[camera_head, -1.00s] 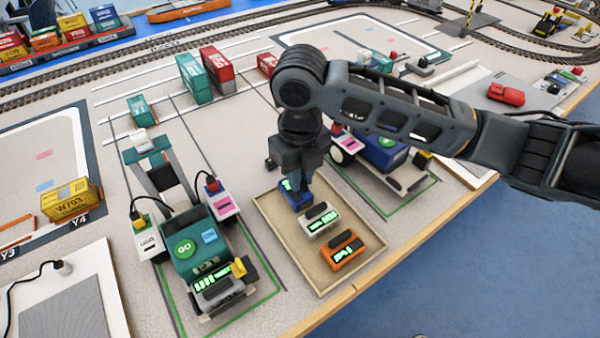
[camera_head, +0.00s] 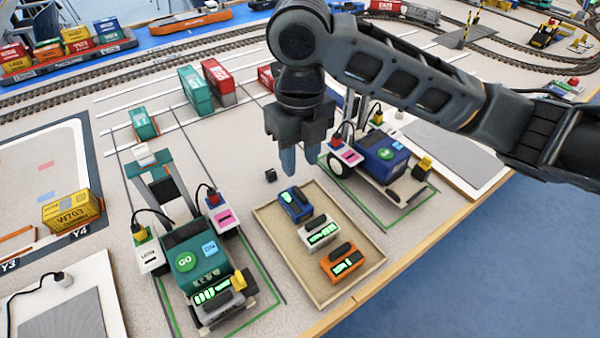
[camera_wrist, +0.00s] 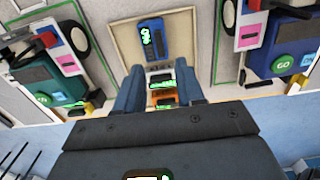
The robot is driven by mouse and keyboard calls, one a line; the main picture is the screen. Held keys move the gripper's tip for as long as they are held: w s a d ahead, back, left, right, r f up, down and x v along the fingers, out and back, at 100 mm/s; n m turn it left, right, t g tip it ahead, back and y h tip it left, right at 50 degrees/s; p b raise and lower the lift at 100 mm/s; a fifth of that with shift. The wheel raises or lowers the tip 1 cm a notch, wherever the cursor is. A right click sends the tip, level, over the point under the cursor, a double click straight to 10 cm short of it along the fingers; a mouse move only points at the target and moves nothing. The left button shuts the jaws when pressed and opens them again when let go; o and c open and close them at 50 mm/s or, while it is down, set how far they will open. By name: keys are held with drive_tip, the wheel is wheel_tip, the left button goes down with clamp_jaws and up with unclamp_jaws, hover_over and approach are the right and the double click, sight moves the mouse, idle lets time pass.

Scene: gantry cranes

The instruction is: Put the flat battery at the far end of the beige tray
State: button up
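The shallow beige tray (camera_head: 271,236) lies on the table and holds three batteries in a row. The blue battery (camera_head: 296,205) is at the far end, the light grey one (camera_head: 320,231) in the middle and the orange one (camera_head: 343,262) nearest. Each has a green display; the exact levels are too small to compare surely. In the wrist view, the blue battery (camera_wrist: 151,40) shows past the parted fingers (camera_wrist: 159,75).
A teal crane (camera_head: 194,254) with a grey battery (camera_head: 214,297) stands left of the tray. A blue crane (camera_head: 382,155) stands to the right. A small dark block (camera_head: 270,175) lies beyond the tray. The table edge (camera_head: 395,260) is close on the near right.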

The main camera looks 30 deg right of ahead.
drive_tip(key=shift+r, duration=1.9)
